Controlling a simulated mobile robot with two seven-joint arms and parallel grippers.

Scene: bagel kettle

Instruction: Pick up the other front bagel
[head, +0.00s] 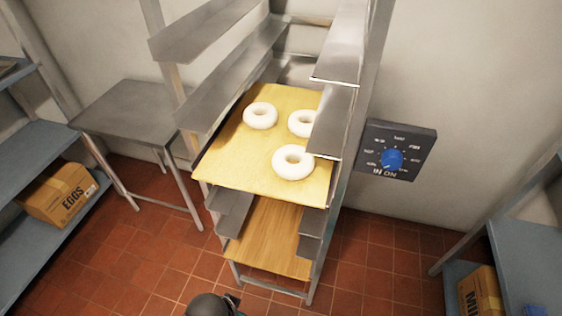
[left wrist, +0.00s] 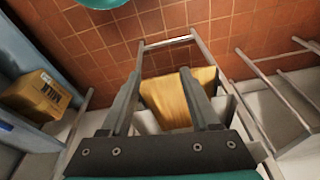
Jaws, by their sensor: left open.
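Three pale ring-shaped bagels lie on a yellow board (head: 230,165) in the metal rack in the head view. The nearest bagel (head: 292,162) is at the front right. Another bagel (head: 260,116) is farther back at the left, and a third bagel (head: 301,123) is at the back right, partly covered by a rack rail. The front left of the board is bare. My left gripper (left wrist: 161,73) shows in the left wrist view, open and empty, with a wooden board (left wrist: 180,98) beyond its fingers. No bagel shows in that view. My right gripper is not in view.
Metal rails (head: 336,120) flank the yellow board, and a lower wooden board (head: 270,235) sits beneath it. A metal table (head: 125,105) stands left of the rack. A dial panel (head: 398,150) is on the right wall. Shelves hold an eggs box (head: 62,193) and a milk box (head: 478,292).

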